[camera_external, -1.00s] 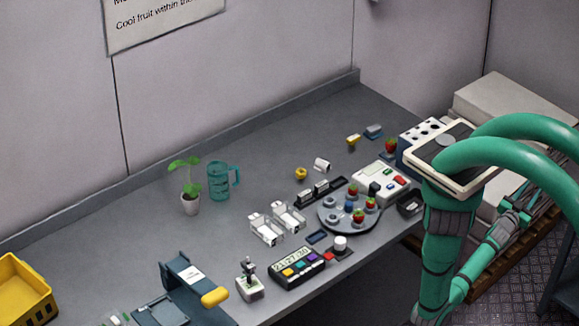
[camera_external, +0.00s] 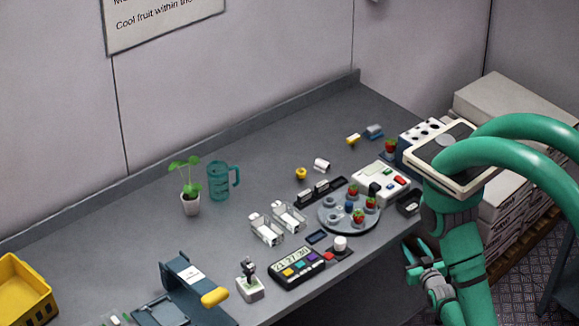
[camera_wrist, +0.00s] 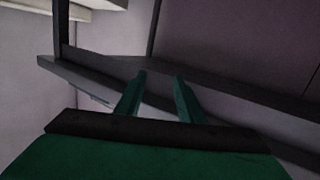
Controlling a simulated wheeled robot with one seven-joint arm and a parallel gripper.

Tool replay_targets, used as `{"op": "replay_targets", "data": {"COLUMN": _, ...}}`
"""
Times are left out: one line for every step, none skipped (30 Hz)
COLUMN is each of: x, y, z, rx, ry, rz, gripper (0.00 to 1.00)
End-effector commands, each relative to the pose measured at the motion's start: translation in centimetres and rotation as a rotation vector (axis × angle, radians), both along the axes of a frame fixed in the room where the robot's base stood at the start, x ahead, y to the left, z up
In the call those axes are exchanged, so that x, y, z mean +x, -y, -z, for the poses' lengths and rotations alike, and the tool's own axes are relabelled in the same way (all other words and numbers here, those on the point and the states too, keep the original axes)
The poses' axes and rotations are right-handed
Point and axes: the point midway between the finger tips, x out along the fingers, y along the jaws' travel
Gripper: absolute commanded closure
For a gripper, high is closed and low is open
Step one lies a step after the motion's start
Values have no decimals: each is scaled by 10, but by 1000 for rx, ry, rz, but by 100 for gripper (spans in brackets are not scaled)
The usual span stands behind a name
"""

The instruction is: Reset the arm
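My gripper (camera_external: 416,262) is at the end of my green arm, folded low beside the front right edge of the grey table (camera_external: 130,222). It is off the table and apart from the things on it. In the wrist view my gripper (camera_wrist: 160,77) shows two green fingers standing apart with nothing between them.
On the table near my arm are a round tray (camera_external: 345,222) with several strawberries, a white device (camera_external: 380,181) and a clock with coloured keys (camera_external: 298,266). Stacked boxes (camera_external: 510,205) stand on a pallet at the right. The wrist view shows a dark grey beam (camera_wrist: 225,85) ahead.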

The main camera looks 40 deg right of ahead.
Motion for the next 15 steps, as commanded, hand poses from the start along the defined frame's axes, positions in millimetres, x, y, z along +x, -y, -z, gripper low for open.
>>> {"op": "replay_targets", "data": {"x": -4, "y": -29, "z": -3, "rx": 7, "ry": -17, "rz": -61, "gripper": 65}}
{"op": "replay_targets", "data": {"x": -7, "y": -44, "z": -6, "rx": 11, "ry": -25, "rz": -93, "gripper": 65}}
{"op": "replay_targets", "data": {"x": -10, "y": -64, "z": -10, "rx": 16, "ry": -34, "rz": -134, "gripper": 65}}
{"op": "replay_targets", "data": {"x": -14, "y": -78, "z": -14, "rx": 19, "ry": -40, "rz": -164, "gripper": 65}}
{"op": "replay_targets", "data": {"x": -17, "y": -92, "z": -17, "rx": 23, "ry": -46, "rz": -194, "gripper": 65}}
{"op": "replay_targets", "data": {"x": -22, "y": -109, "z": -23, "rx": 30, "ry": -53, "rz": -232, "gripper": 65}}
{"op": "replay_targets", "data": {"x": -27, "y": -121, "z": -27, "rx": 35, "ry": -59, "rz": -260, "gripper": 65}}
{"op": "replay_targets", "data": {"x": -31, "y": -133, "z": -31, "rx": 40, "ry": -65, "rz": -287, "gripper": 65}}
{"op": "replay_targets", "data": {"x": -37, "y": -147, "z": -37, "rx": 46, "ry": -72, "rz": -319, "gripper": 65}}
{"op": "replay_targets", "data": {"x": -41, "y": -157, "z": -41, "rx": 51, "ry": -77, "rz": -343, "gripper": 65}}
{"op": "replay_targets", "data": {"x": -45, "y": -166, "z": -46, "rx": 55, "ry": -79, "rz": -363, "gripper": 65}}
{"op": "replay_targets", "data": {"x": -50, "y": -176, "z": -51, "rx": 60, "ry": -84, "rz": -389, "gripper": 65}}
{"op": "replay_targets", "data": {"x": -53, "y": -183, "z": -55, "rx": 64, "ry": -88, "rz": -406, "gripper": 65}}
{"op": "replay_targets", "data": {"x": -56, "y": -189, "z": -58, "rx": 67, "ry": -89, "rz": -420, "gripper": 65}}
{"op": "replay_targets", "data": {"x": -60, "y": -195, "z": -62, "rx": 71, "ry": -94, "rz": -436, "gripper": 65}}
